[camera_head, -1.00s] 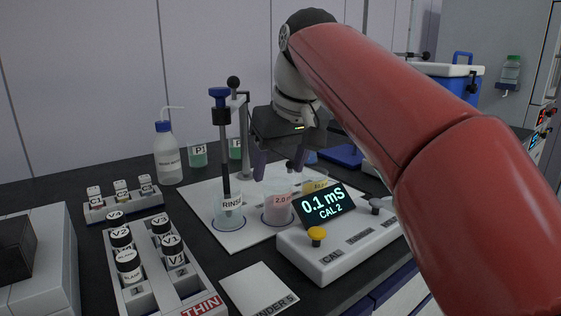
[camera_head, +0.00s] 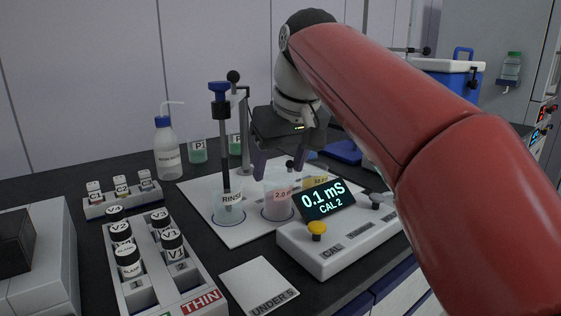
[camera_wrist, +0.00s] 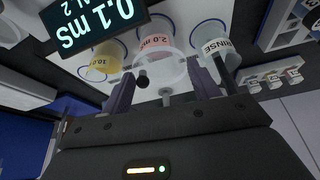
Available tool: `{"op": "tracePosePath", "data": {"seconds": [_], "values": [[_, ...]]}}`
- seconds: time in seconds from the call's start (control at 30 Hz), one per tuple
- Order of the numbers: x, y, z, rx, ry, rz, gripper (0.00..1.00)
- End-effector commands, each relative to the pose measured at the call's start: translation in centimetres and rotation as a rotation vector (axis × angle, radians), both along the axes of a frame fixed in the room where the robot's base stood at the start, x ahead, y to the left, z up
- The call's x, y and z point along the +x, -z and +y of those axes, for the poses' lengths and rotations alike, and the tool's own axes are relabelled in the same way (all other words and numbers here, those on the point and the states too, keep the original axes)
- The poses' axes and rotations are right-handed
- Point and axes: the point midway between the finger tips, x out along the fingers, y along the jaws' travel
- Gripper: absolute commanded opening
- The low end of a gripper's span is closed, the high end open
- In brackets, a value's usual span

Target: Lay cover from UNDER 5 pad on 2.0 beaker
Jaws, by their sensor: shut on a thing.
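The 2.0 beaker (camera_head: 277,206), with pink liquid, stands on a ringed spot of the white board. It also shows in the wrist view (camera_wrist: 152,64). My gripper (camera_head: 279,166) is over its mouth, fingers apart on either side. It is shut on the cover, a clear piece that is hard to make out between the fingers (camera_wrist: 163,88). Whether the cover touches the beaker's rim, I cannot tell. The UNDER 5 pad (camera_head: 257,284) lies bare at the front.
The RINSE beaker (camera_head: 229,213) with an upright probe (camera_head: 224,140) stands close left. The 10.0 beaker (camera_wrist: 106,60) is on the other side. The meter (camera_head: 335,240) is just in front. A vial rack (camera_head: 172,285) and wash bottle (camera_head: 167,155) are further left.

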Motion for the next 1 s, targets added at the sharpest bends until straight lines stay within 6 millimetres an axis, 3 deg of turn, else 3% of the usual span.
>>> {"op": "tracePosePath", "data": {"seconds": [0.47,0.5,0.67,0.87,1.0], "values": [[-0.03,0.07,0.0,0.0,0.0,0.0,0.39],[-0.03,0.07,0.0,0.0,0.0,0.0,0.62],[-0.03,0.07,0.0,0.0,0.0,0.0,0.83],[-0.03,0.07,0.0,0.0,0.0,0.0,0.86],[-0.02,0.09,0.0,0.0,0.0,0.0,1.0]]}}
